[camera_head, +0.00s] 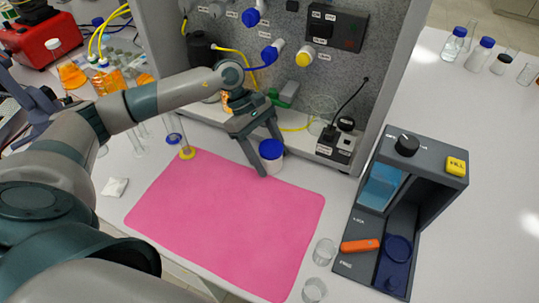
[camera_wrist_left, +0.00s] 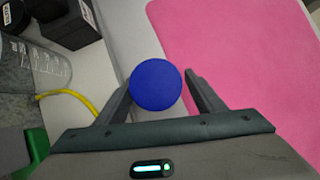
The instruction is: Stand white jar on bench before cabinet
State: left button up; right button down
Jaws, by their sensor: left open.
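The white jar with a blue lid (camera_head: 271,150) stands upright on the bench, before the grey cabinet (camera_head: 288,62) and by the back edge of the pink mat. My left gripper (camera_head: 271,156) is open, with one finger on each side of the jar. In the left wrist view the round blue lid (camera_wrist_left: 157,82) lies between the two spread fingers (camera_wrist_left: 158,84), with a small gap on the right; contact on the left cannot be told. The lid hides most of the white body there. My right gripper is not in view.
The pink mat (camera_head: 225,215) is bare. A grey device (camera_head: 436,190) with an orange tool (camera_head: 360,246) stands at the right, with two clear glasses (camera_head: 324,252) beside it. Cables hang from the cabinet.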

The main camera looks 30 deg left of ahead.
pick_arm(q)
jog(key=shift+w+r, duration=0.2)
jog(key=shift+w, duration=0.05)
jog(key=shift+w+a+r, duration=0.15)
jog(key=shift+a+r, duration=0.1)
jog(key=shift+r, duration=0.1)
jog(key=b+v, duration=0.3)
jog(key=v, duration=0.5)
jog(key=shift+a+b, duration=0.25)
jog(key=shift+b, duration=0.05)
jog(key=b+v, duration=0.2)
jog(key=v, duration=0.6)
jog(key=shift+s, duration=0.3)
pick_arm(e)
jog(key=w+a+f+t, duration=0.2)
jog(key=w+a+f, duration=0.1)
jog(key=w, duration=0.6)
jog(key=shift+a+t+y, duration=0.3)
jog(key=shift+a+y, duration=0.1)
pick_arm(q)
jog(key=shift+d, duration=0.15)
